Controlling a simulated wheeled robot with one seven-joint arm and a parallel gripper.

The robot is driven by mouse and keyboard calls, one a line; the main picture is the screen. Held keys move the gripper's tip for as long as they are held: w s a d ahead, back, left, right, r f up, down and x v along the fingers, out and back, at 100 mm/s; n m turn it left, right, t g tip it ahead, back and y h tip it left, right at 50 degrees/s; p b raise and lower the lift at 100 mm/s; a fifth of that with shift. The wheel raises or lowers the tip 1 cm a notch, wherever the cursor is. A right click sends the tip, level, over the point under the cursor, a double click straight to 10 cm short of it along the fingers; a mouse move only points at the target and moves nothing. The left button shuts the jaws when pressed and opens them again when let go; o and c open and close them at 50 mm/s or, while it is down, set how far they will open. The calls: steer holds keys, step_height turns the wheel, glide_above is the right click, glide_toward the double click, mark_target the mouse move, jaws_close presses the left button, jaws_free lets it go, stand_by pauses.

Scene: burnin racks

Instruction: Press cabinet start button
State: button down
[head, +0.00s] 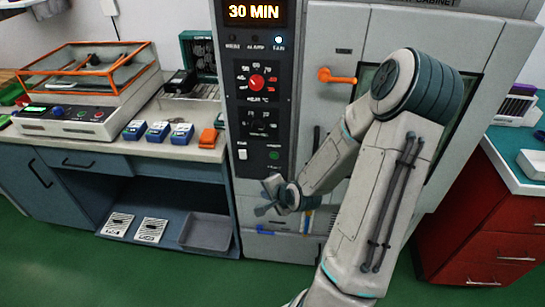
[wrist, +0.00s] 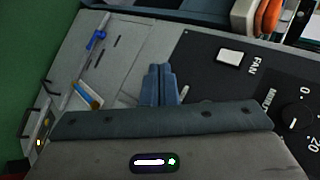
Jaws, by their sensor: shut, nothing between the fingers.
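The grey cabinet (head: 335,45) has a black control panel (head: 262,100) on its left front. A small green button (head: 274,155) sits low on this panel, with a white switch (head: 242,154) to its left. The wrist view shows the white switch (wrist: 229,57) marked FAN, but I cannot make out the green button there. My gripper (head: 264,208) is in front of the cabinet, below the green button in the head view. Its fingers (wrist: 158,85) are together and empty. I cannot tell how far the fingertips are from the cabinet.
Above the button are a red knob (head: 257,82), a black knob (head: 261,124) and a lit "30 MIN" display (head: 251,12). An orange door handle (head: 336,76) sticks out to the right. A bench (head: 150,160) with blue devices adjoins on the left. Green floor lies in front.

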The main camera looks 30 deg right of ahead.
mark_target(274, 156)
steer(key=d+m+t, duration=0.1)
steer(key=w+r+m+t, duration=0.1)
steer(key=m, duration=0.1)
steer(key=w+d+m+t, duration=0.1)
steer(key=m, duration=0.1)
steer(key=shift+d+r+t, duration=0.2)
steer(key=shift+d+t, duration=0.1)
steer(key=shift+t, duration=0.1)
steer(key=shift+w+d, duration=0.8)
steer(key=shift+w, duration=0.4)
steer(key=shift+w+d, duration=0.85)
steer(key=shift+w, duration=0.35)
steer(key=shift+w+d, duration=0.8)
steer(key=shift+w, duration=0.4)
steer(key=shift+w, duration=0.1)
steer(key=shift+w+d, duration=0.25)
steer(key=shift+w, duration=0.05)
